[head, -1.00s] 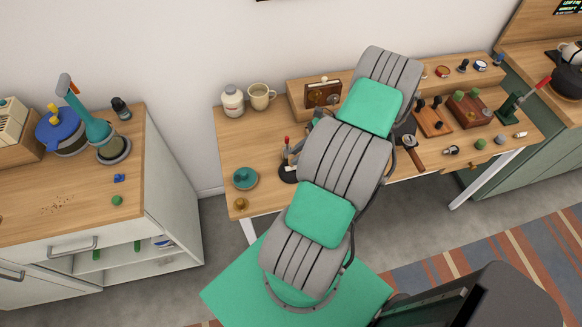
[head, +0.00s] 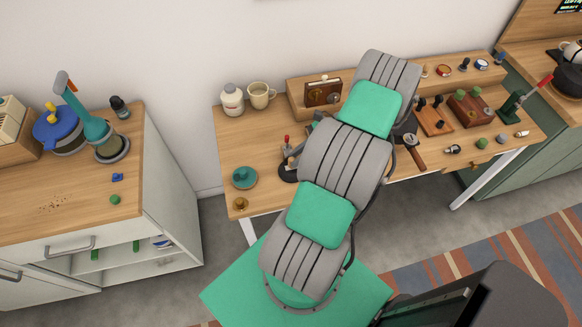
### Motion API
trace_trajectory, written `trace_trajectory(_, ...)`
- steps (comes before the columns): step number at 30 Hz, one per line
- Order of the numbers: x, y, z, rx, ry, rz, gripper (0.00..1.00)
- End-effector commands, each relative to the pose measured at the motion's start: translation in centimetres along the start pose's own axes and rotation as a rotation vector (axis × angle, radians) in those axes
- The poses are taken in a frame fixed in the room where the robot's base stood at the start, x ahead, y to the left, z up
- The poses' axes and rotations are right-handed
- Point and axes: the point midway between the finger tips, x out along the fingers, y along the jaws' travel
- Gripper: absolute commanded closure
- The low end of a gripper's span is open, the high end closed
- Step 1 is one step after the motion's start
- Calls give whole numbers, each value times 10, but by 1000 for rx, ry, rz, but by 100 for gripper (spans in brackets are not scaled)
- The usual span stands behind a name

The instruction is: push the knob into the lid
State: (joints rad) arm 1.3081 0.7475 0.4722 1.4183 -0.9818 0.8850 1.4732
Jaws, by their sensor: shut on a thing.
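A teal round piece (head: 244,178) with a raised middle lies near the left end of the wooden bench; it looks like a lid, but I cannot be sure. A small brown-gold knob-like piece (head: 240,203) stands apart from it, close to the bench's front left corner. On the left cabinet, a blue lid-like top (head: 57,133) with a yellow knob-shaped piece (head: 51,112) sits on a round vessel. My grey and green arm reaches over the middle of the bench. My gripper and anything in it are hidden behind the arm.
A red-handled lever device (head: 287,160) stands left of my arm. A white jar (head: 232,100) and cream mug (head: 259,95) stand behind. The bench's front left is mostly clear.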

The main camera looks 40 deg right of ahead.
Motion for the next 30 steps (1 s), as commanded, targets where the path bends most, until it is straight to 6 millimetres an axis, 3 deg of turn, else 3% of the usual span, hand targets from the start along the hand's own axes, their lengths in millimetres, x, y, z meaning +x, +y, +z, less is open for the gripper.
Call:
trace_trajectory(29,6,0,-6,1,0,0,100)
trace_trajectory(30,6,0,-6,1,0,0,79)
